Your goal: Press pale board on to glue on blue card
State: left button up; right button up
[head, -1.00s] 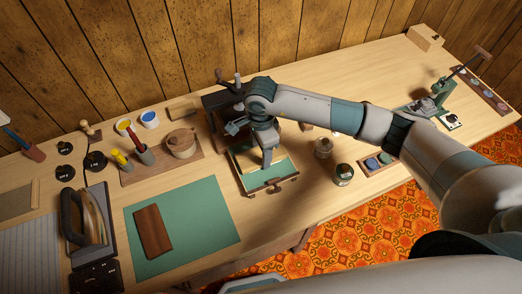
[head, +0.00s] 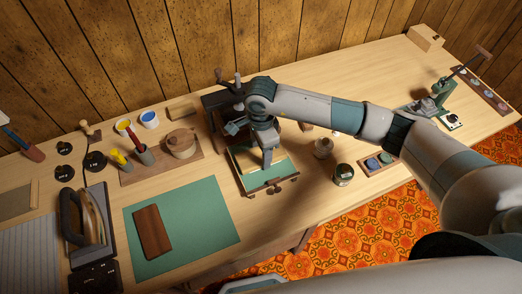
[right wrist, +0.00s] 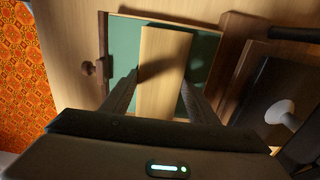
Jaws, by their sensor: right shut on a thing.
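In the head view part of the board (head: 242,157) shows beside the gripper, and the card (head: 268,178) shows in front. I cannot tell whether the board touches the card; any glue is hidden. My left gripper is out of view.
A dark press (head: 221,102) stands just behind the bed. A green mat (head: 195,225) with a brown block (head: 152,232) lies at front left. A dark jar (head: 343,173) stands right of the bed.

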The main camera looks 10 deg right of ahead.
jog(key=shift+s+f, duration=0.1)
jog(key=shift+f, duration=0.05)
jog(key=o, duration=1.2)
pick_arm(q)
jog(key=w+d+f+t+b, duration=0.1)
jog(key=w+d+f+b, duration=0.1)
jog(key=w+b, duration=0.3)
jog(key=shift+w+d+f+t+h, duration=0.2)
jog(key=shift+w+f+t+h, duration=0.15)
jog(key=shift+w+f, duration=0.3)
pick_arm(e)
notch_tip(320, 180, up, 18)
jog(key=shift+f, duration=0.25)
